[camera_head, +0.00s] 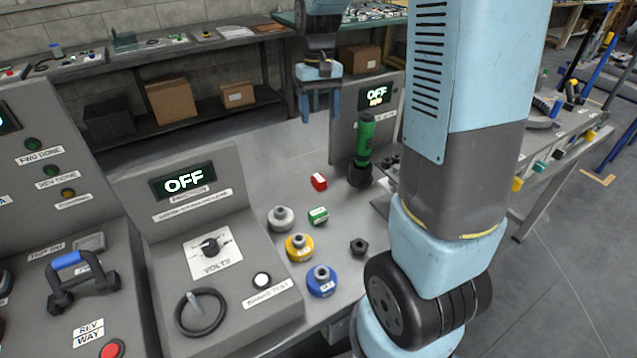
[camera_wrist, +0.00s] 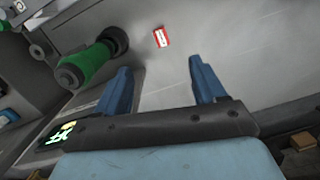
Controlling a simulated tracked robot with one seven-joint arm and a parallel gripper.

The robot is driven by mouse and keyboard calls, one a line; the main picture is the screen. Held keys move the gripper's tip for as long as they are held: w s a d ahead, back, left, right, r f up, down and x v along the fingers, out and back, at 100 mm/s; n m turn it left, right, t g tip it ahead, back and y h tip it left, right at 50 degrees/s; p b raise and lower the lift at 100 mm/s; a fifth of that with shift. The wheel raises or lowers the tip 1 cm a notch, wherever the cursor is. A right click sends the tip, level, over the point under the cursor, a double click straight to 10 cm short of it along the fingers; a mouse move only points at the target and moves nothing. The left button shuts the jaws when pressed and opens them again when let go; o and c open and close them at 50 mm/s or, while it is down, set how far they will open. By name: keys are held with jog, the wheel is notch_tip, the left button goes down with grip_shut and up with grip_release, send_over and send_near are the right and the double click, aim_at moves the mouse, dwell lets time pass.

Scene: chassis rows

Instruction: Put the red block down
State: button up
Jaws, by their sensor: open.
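The red block (camera_head: 319,181) lies on the grey bench top, behind the green block (camera_head: 318,215) and left of the green-handled tool. It also shows in the wrist view (camera_wrist: 161,37), flat on the surface, beyond the gap between my fingers. My gripper (camera_head: 321,113) is in the air above the back of the bench, fingers pointing down, with nothing between them. In the wrist view the two blue fingers (camera_wrist: 159,80) stand wide apart and empty. The red block is apart from my gripper.
A green-handled tool (camera_head: 366,139) stands upright in a dark base near the red block. Grey, yellow (camera_head: 299,247) and blue (camera_head: 321,281) round pieces and a dark nut (camera_head: 359,246) sit in front. A console (camera_head: 205,260) bounds the left. The bench behind the red block is clear.

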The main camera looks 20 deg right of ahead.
jog(key=g, duration=0.2)
send_near(319, 178)
jog(key=x, duration=0.8)
jog(key=shift+f, duration=0.35)
jog(key=shift+c, duration=0.3)
grip_shut()
dwell(0.3)
